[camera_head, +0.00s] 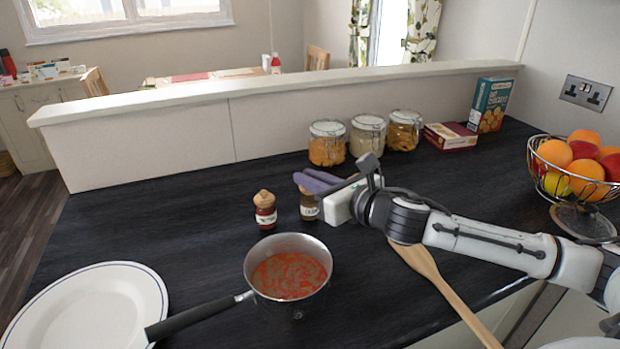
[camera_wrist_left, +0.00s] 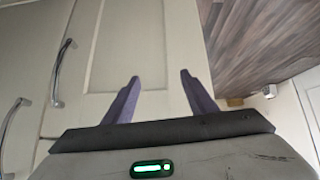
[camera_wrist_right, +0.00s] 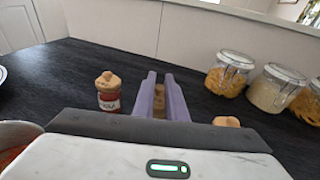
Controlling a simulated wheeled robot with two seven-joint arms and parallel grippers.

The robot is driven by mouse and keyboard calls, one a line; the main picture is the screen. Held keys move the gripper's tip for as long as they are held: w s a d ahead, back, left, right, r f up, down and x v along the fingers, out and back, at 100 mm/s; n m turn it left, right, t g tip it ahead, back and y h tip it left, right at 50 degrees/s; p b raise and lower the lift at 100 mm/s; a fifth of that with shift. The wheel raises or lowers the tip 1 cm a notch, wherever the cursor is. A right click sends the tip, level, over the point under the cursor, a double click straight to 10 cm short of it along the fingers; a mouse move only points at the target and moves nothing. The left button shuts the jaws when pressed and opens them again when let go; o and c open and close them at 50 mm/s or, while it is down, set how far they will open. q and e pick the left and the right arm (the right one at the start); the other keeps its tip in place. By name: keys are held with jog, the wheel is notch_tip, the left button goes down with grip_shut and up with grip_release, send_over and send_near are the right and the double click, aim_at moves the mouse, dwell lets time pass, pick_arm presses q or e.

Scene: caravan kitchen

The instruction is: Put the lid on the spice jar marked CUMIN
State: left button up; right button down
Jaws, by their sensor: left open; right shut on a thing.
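A spice jar (camera_head: 308,210) with brown contents and a pale label stands on the dark counter, its top hidden behind my right gripper (camera_head: 317,180). The label is too small to read. My left gripper (camera_wrist_left: 158,80) is open and empty, facing cupboard fronts.
A saucepan (camera_head: 290,241) of red sauce stands in front, a plate (camera_head: 92,312) at left. Another wooden top (camera_wrist_right: 226,122) shows right of the right gripper. Storage jars (camera_head: 368,135) stand behind, a wooden spoon (camera_head: 440,285) and fruit bowl (camera_head: 577,200) at right.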

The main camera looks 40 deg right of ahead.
dwell(0.9)
jog(key=shift+r+p, duration=0.25)
jog(key=shift+p, duration=0.25)
jog(key=shift+r+p, duration=0.6)
jog(key=shift+p, duration=0.1)
jog(key=shift+f, duration=0.1)
dwell(0.7)
jog(key=shift+r+p, duration=0.2)
jog(key=shift+p, duration=0.1)
jog(key=shift+r+p, duration=0.6)
jog(key=shift+r, duration=0.05)
dwell(0.6)
